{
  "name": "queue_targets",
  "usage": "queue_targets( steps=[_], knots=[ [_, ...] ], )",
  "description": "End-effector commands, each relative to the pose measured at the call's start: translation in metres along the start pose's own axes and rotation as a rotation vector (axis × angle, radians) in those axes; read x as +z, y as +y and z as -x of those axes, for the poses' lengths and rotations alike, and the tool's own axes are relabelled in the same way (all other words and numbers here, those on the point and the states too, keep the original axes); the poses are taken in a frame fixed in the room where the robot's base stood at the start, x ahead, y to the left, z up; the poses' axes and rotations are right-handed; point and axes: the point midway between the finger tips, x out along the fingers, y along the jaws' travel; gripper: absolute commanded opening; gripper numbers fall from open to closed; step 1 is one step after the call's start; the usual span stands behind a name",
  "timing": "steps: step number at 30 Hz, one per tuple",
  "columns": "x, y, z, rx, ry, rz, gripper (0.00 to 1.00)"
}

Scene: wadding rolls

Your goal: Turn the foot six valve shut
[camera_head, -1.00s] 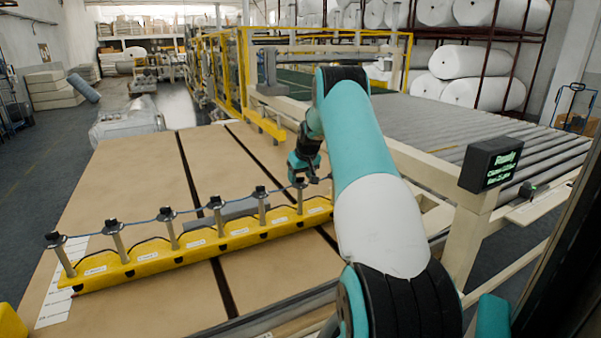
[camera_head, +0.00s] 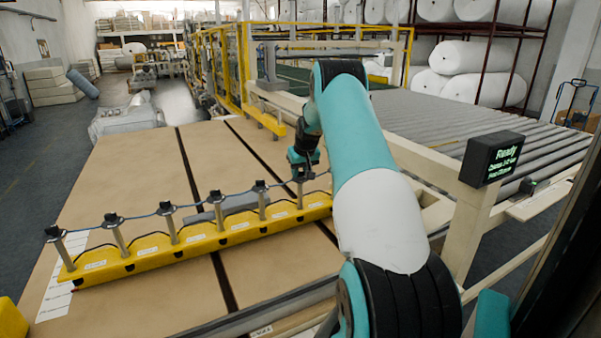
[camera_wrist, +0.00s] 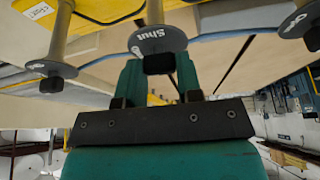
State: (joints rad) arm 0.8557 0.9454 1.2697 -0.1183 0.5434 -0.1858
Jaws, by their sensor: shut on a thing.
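The foot six valve is the rightmost post (camera_head: 300,195) on the yellow bar (camera_head: 205,242) in the head view. My gripper (camera_head: 301,174) is at its top and covers the knob there. In the wrist view, my gripper (camera_wrist: 158,78) has its two teal fingers on either side of a black knob (camera_wrist: 159,64). The knob sits under a grey disc (camera_wrist: 158,41) on the post, and the disc's lettering facing me reads "Shut". The gripper is shut on this knob. The exact contact of the fingertips is partly hidden.
Several more posts with black knobs, such as the leftmost (camera_head: 63,250), stand along the bar, joined by a blue hose. A brown panelled surface (camera_head: 125,178) lies around it. A roller conveyor (camera_head: 455,125) and a "Ready" display (camera_head: 490,159) are at right.

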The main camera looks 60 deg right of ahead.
Motion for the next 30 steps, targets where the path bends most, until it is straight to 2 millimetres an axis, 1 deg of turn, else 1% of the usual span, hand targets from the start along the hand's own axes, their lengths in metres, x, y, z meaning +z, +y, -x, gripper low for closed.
queue_targets(
  steps=[8, 30],
  knots=[
    [0.0009, -0.0017, -0.0031, 0.082, 0.001, -0.195, 0.09],
    [-0.0021, -0.0039, -0.0005, 0.351, 0.001, -0.846, 0.09]
  ],
)
